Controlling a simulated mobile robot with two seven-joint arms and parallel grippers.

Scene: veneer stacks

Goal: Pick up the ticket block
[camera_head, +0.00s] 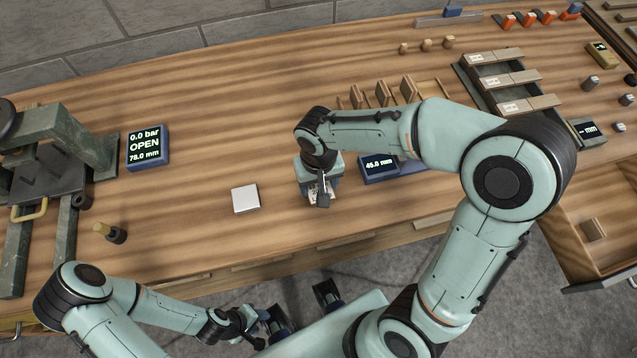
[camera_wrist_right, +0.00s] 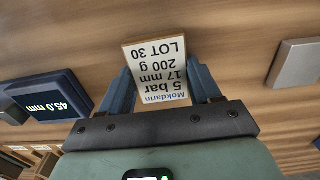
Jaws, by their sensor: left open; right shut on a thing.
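The ticket block (camera_wrist_right: 160,72) is a pale wooden block with a white printed label reading Mokdarin, 5 bar, 17 mm, 200 g, LOT 30. In the wrist view it sits between the two blue fingers of my right gripper (camera_wrist_right: 163,85), which is shut on it. In the head view my right gripper (camera_head: 319,192) points down near the front of the bench, and only a bit of the label (camera_head: 314,197) shows beneath it. Whether the block touches the bench is hard to tell. My left gripper (camera_head: 303,308) is open and empty, low in front of the bench.
A blue 45.0 mm display (camera_head: 379,168) stands just right of my right gripper. A pale square plate (camera_head: 245,198) lies to its left. A press (camera_head: 55,150) and an OPEN display (camera_head: 147,148) are at the left. Veneer stacks (camera_head: 500,80) fill the back right.

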